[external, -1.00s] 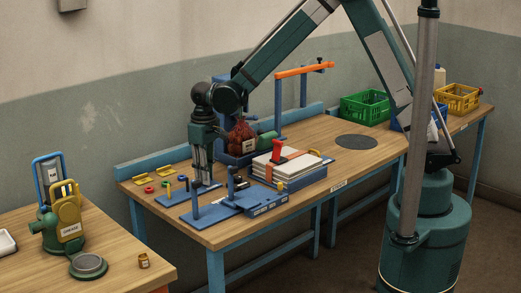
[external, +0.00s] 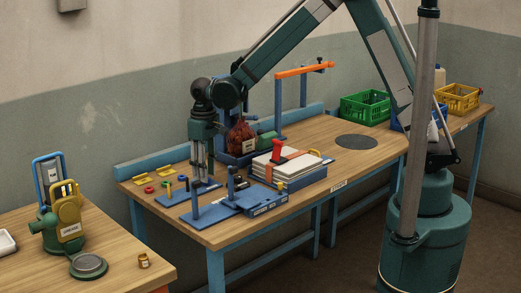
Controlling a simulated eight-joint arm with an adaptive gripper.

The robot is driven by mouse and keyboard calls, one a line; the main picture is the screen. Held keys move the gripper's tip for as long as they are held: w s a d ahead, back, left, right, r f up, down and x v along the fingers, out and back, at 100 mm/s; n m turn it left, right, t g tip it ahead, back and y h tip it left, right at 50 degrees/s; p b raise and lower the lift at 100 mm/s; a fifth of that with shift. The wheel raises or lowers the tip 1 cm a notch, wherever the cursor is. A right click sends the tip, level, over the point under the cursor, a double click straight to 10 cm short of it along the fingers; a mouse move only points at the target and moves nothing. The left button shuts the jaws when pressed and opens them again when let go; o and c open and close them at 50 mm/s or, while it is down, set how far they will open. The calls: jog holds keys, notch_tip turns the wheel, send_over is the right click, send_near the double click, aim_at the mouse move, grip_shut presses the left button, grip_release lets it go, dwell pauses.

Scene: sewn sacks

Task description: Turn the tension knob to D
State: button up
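I cannot make out the tension knob or its letter marks at this size. My gripper (external: 202,172) points straight down over the left part of the wooden workbench, above the blue board (external: 188,192) with small coloured parts. Its fingers hang close to the board; I cannot tell whether they are open, shut or touching something.
A blue fixture with upright posts (external: 231,184) stands in front of my gripper. An orange-topped frame (external: 304,70) rises behind.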

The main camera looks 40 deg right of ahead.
notch_tip(320, 180, up, 10)
jog(key=shift+r, duration=0.25)
dwell(0.3)
jog(key=shift+d, duration=0.1)
dwell(0.4)
jog(key=s+d+r+t, duration=0.1)
jog(key=s+d+r, duration=0.3)
jog(key=d, duration=0.3)
jog(key=s+d+r+m+t, duration=0.1)
jog(key=s+d+r, duration=0.25)
jog(key=d, duration=0.25)
jog(key=s+d+r+t, duration=0.1)
jog(key=s+d+r, duration=0.2)
jog(key=d+r, duration=0.3)
jog(key=s+d+f+m+t, duration=0.2)
jog(key=s+d+t, duration=0.2)
jog(key=s+d, duration=1.1)
jog(key=shift+s+d, duration=0.4)
jog(key=shift+s, duration=0.7)
